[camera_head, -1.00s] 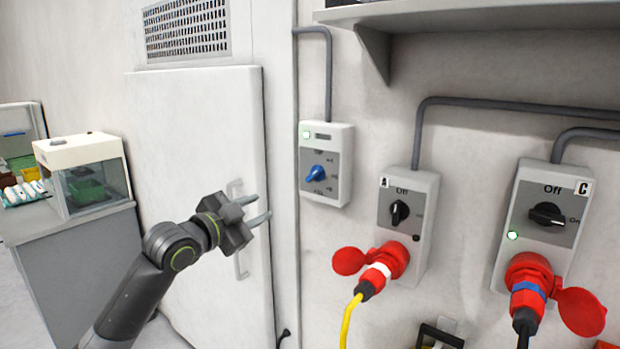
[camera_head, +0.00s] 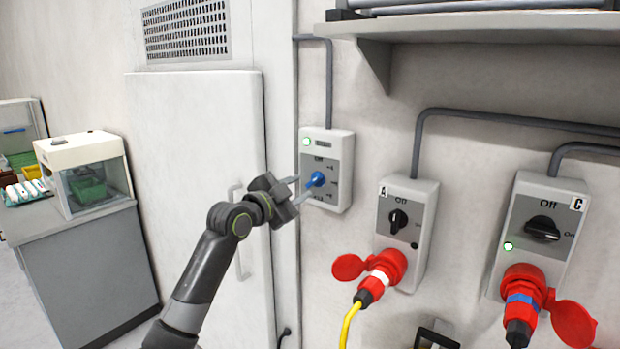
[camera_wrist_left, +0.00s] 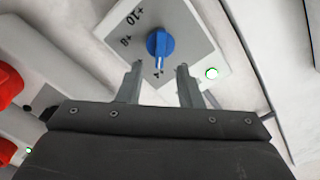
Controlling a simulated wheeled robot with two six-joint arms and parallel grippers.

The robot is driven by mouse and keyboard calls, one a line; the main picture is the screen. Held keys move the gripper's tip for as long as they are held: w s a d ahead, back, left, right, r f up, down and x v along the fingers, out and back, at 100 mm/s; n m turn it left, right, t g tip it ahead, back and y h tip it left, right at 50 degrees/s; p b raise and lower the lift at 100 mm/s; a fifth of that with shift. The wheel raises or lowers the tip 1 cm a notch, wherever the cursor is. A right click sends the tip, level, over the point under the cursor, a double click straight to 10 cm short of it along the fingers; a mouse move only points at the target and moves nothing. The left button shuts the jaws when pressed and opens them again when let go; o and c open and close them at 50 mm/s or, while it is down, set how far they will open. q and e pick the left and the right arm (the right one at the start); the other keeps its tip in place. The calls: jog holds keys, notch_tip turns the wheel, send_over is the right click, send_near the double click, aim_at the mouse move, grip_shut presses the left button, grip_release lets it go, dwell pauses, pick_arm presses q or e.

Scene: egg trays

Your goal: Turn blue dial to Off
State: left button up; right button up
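The blue dial (camera_head: 317,179) sits on the grey face of a small white wall box (camera_head: 346,150) with a lit green lamp (camera_head: 306,142). In the left wrist view the dial (camera_wrist_left: 160,43) has a white pointer line, with markings such as +8 and +10 beside it. My left gripper (camera_head: 298,190) is open in front of the box, its fingers close to the dial. In the left wrist view the gripper (camera_wrist_left: 158,82) has its two fingertips apart, with the dial just beyond the gap between them. I cannot tell whether they touch it. My right gripper is not in view.
Switch boxes A (camera_head: 420,240) and C (camera_head: 565,255) with black knobs and red plugs are on the wall to the right. A shelf (camera_head: 480,22) juts out above. A tall white door (camera_head: 200,140) stands left of the dial box.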

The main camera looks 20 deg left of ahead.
aim_at(313, 181)
pick_arm(q)
jog(key=shift+p+x, duration=0.65)
jog(key=shift+x, duration=2.05)
grip_shut()
